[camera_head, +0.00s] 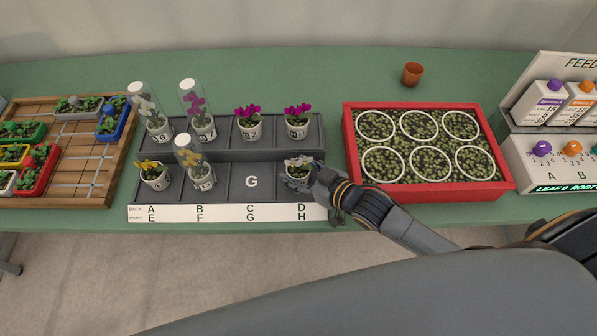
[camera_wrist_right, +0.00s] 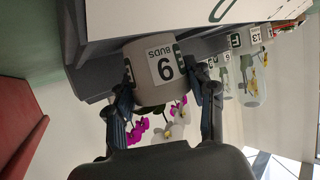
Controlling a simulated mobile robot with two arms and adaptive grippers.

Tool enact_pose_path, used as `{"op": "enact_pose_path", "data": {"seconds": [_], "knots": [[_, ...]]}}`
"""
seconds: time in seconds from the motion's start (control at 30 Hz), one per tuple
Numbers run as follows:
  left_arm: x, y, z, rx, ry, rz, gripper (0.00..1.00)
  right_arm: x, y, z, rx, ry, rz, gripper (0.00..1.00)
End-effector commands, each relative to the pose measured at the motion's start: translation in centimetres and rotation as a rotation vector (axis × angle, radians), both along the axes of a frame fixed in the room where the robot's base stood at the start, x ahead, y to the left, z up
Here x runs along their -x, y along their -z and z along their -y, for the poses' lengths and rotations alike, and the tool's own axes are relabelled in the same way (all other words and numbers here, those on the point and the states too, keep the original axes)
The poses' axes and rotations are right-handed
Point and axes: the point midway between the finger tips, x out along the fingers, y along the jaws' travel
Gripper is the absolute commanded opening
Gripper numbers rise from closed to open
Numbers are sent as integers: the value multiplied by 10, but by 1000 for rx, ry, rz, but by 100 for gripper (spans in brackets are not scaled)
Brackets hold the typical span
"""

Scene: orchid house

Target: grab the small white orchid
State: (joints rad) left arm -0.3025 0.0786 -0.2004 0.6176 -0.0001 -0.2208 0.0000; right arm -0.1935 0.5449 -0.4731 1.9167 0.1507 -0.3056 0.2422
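A small white orchid in a pale pot (camera_head: 297,171) sits in the front-row spot H of the grey stand (camera_head: 252,203). In the right wrist view its pot (camera_wrist_right: 158,72) appears upside down, with a "BUDS" label and white flowers (camera_wrist_right: 179,124). My right gripper (camera_head: 312,178) is at this pot from the right. In the wrist view its two fingers (camera_wrist_right: 162,92) lie on opposite sides of the pot and appear to touch it. The pot looks still down in its spot. My left gripper is not in view.
Potted orchids stand nearby: magenta (camera_head: 297,121) behind, another magenta (camera_head: 249,123), yellow (camera_head: 154,175), and several under clear covers (camera_head: 196,110). Spot G (camera_head: 252,182) is empty. A red crate (camera_head: 432,191) is close right of my gripper. A wooden rack (camera_head: 70,190) is left.

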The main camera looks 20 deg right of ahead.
Motion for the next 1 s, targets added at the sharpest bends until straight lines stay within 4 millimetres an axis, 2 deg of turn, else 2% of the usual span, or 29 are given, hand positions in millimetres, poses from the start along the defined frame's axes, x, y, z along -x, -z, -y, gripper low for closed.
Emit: {"op": "enact_pose_path", "data": {"seconds": [0.03,0.07,0.4,0.53,0.63,0.9,1.0], "knots": [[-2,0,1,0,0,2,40,0,0,0,0,0,-1,23],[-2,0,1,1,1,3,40,0,0,0,0,0,-1,18],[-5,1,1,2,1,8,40,0,-4,0,0,0,1,17],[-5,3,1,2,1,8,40,0,-16,0,0,-2,3,17],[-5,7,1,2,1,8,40,0,-35,-1,-3,-2,5,17],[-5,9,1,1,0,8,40,55,-95,-16,-6,-2,-1,17],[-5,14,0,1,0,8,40,82,-103,-24,-7,0,-4,17]]}}
